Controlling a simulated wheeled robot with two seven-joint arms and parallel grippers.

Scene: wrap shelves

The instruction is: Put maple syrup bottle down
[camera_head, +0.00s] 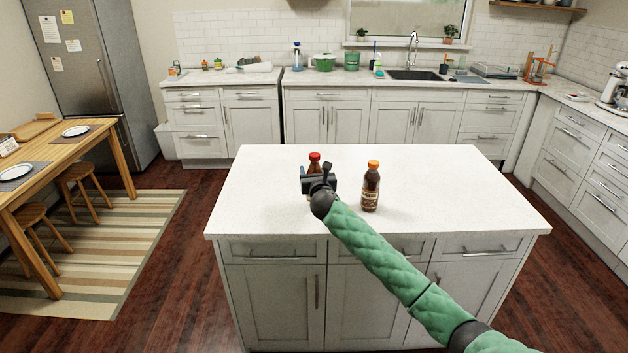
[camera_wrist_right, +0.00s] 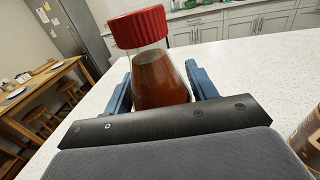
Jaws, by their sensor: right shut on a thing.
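The maple syrup bottle, clear with brown liquid and a ribbed red cap, is in my right gripper (camera_wrist_right: 158,92). In the head view only its cap and neck (camera_head: 314,163) show above the gripper, over the white island top (camera_head: 440,180). In the wrist view the bottle (camera_wrist_right: 160,72) stands about upright between the two blue fingers. Its lower part is hidden by the gripper, so I cannot tell whether its base touches the island top. My left gripper is not in view.
A dark bottle with an orange cap (camera_head: 371,187) stands upright on the island, right of my right gripper; its edge shows in the wrist view (camera_wrist_right: 308,140). The island top is clear elsewhere. A wooden table (camera_head: 60,160) and stools are at the left.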

